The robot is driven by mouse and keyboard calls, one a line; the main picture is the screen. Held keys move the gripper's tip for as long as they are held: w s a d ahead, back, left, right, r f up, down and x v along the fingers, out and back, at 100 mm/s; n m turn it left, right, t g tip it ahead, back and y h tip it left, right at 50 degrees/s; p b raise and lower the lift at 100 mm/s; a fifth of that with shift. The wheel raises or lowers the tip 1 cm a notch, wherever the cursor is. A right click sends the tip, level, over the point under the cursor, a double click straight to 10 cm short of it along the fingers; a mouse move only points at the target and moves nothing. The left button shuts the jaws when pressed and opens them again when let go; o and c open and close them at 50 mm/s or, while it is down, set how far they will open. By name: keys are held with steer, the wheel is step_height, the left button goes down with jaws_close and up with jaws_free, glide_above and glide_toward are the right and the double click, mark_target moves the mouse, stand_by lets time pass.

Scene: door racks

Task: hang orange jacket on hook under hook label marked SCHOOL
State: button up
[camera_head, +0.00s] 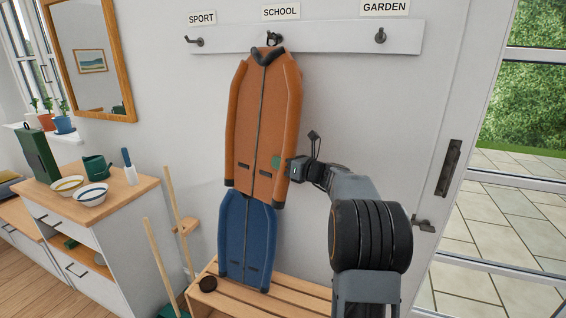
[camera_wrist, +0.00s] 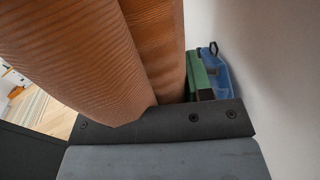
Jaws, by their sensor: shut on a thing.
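The orange jacket (camera_head: 252,130) is upright against the wall, with its dark collar at the middle hook (camera_head: 274,39) under the SCHOOL label (camera_head: 281,12). I cannot tell whether its loop is over the hook. My gripper (camera_head: 290,168) is at the jacket's lower right side, shut on it. In the wrist view the orange jacket (camera_wrist: 145,45) fills the upper left in front of the gripper; the fingertips are hidden there.
The SPORT hook (camera_head: 195,41) and GARDEN hook (camera_head: 380,36) are empty. A blue jacket (camera_head: 247,240) leans below, above a slatted bench (camera_head: 300,295). Brooms (camera_head: 180,220) and a cabinet (camera_head: 110,205) stand left. A glazed door (camera_head: 450,170) is right.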

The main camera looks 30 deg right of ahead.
steer(key=shift+r, duration=0.1)
steer(key=o, duration=1)
steer(key=shift+o, duration=1.3)
